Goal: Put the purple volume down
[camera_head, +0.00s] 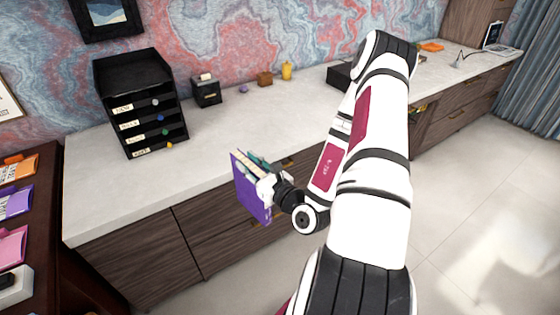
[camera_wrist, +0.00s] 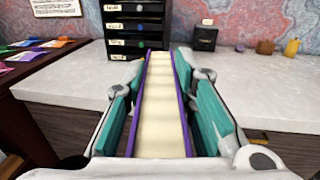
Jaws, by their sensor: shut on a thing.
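The purple volume (camera_head: 247,189) is held upright by my gripper (camera_head: 262,180), in front of the counter's front edge in the head view. In the wrist view the purple volume (camera_wrist: 161,110) stands between the two teal finger pads, its cream page edges facing the camera and purple covers on both sides. My gripper (camera_wrist: 161,105) is shut on it. The counter (camera_head: 220,135) has a pale stone top, and its near part is bare. Part of the volume is hidden behind my gripper in the head view.
A black labelled drawer organizer (camera_head: 140,100) stands at the back left of the counter. A small black box (camera_head: 206,91), a brown block (camera_head: 265,79) and a yellow bottle (camera_head: 287,71) stand along the wall. A dark side shelf with colored folders (camera_head: 14,203) is at far left.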

